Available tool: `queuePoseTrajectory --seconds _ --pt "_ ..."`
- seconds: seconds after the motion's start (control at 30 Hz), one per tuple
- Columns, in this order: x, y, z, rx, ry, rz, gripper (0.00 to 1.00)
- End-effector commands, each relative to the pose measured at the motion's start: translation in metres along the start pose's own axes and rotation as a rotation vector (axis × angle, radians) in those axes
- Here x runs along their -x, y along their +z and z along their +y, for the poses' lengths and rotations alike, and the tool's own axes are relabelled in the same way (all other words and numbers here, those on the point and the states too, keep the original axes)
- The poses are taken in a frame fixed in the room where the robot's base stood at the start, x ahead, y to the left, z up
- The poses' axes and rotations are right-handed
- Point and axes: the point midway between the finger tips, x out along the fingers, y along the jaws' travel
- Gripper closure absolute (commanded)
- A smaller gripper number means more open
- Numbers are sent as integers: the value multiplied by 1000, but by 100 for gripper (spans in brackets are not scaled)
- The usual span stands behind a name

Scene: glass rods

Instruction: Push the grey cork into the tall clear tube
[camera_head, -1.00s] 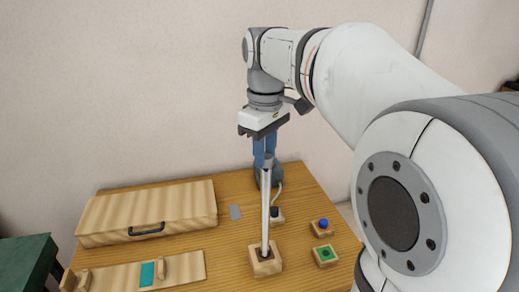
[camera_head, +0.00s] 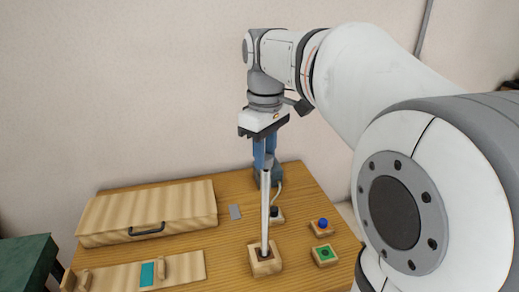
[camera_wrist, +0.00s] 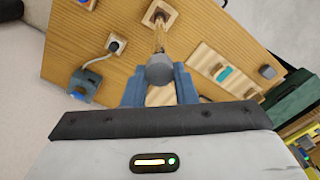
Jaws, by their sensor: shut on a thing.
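The tall clear tube (camera_head: 265,210) stands nearly upright in a wooden block (camera_head: 266,267) on the table. My gripper (camera_head: 264,160) is above it, with its blue fingers pointing down at the tube's top. In the wrist view the grey cork (camera_wrist: 159,68) sits between the fingers of my gripper (camera_wrist: 159,80), which is shut on it. The tube (camera_wrist: 159,38) runs away below the cork toward its block. In the head view the fingers hide the cork. I cannot tell how far the cork is in the tube's mouth.
A wooden case (camera_head: 150,212) with a dark handle lies at the left. In front of it is a wooden board with a teal slider (camera_head: 147,274). Blocks with a blue button (camera_head: 323,223) and a green plate (camera_head: 325,254) stand at the right. A dark green surface (camera_head: 25,262) is far left.

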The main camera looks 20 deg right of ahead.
Motion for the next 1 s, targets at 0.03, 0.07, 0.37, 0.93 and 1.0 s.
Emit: queuePoseTrajectory --seconds 0.03,0.07,0.37,0.93,1.0 --pt "1 0 0 0 0 0 96" --pt "0 0 0 0 0 0 96" --pt "-1 0 0 1 0 0 96" --pt "13 0 0 2 0 0 96" --pt "15 -1 -1 2 0 0 96"
